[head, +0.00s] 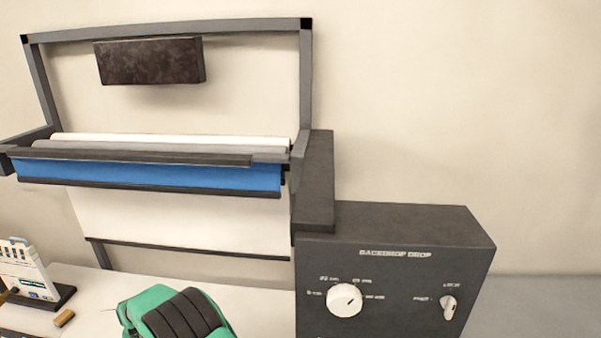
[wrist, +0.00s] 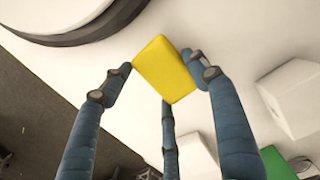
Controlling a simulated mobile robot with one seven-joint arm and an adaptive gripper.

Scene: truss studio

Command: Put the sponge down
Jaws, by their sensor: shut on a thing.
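The yellow sponge (wrist: 163,66) is a block held between the blue fingers of my gripper (wrist: 162,76) in the wrist view. The fingertips close on it from the left, the right and below. The sponge appears above a white surface (wrist: 215,45); whether it touches that surface cannot be told. Neither my gripper nor the sponge can be made out in the head view.
White blocks (wrist: 292,96) and a green thing (wrist: 277,163) lie to the right in the wrist view. In the head view, a green and black padded thing (head: 180,316) stands left of a dark control box (head: 400,232), below a backdrop frame (head: 308,95).

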